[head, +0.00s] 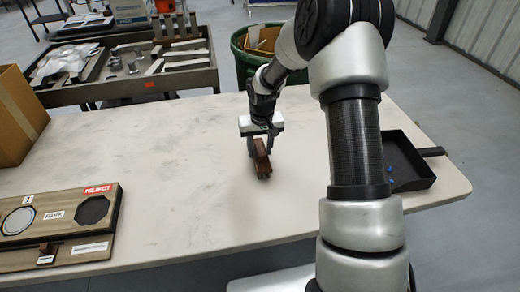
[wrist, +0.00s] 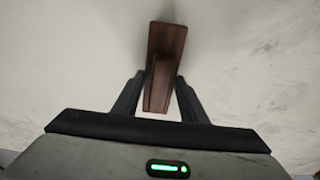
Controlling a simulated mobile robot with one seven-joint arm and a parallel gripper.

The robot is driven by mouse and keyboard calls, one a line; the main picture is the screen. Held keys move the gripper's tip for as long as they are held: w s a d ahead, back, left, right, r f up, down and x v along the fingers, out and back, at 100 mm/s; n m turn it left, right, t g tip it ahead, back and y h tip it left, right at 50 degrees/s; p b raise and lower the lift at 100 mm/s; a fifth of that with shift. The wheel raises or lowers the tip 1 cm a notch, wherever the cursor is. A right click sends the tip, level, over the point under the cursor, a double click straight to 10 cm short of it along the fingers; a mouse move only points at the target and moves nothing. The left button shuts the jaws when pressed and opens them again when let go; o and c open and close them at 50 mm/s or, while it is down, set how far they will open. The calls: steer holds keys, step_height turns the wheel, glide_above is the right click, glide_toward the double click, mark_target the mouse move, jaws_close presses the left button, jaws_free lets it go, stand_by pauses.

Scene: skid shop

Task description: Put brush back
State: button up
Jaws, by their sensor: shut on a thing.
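My gripper (head: 261,148) is shut on a brown wooden brush (head: 263,164) over the middle of the white table. In the wrist view the brush (wrist: 167,42) sits between the two black fingers, its handle running away from the palm. Its bristles cannot be made out. The brush appears held just above the table; whether it touches cannot be told.
A black tray (head: 408,181) with small blue pieces is at the table's right, behind my arm. A cardboard box (head: 18,118) stands at the left edge. A parts cart (head: 140,75) and a green bin (head: 243,62) stand beyond the table. The table's middle is clear.

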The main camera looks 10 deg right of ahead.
steer(key=shift+f, duration=0.1)
steer(key=o, duration=0.9)
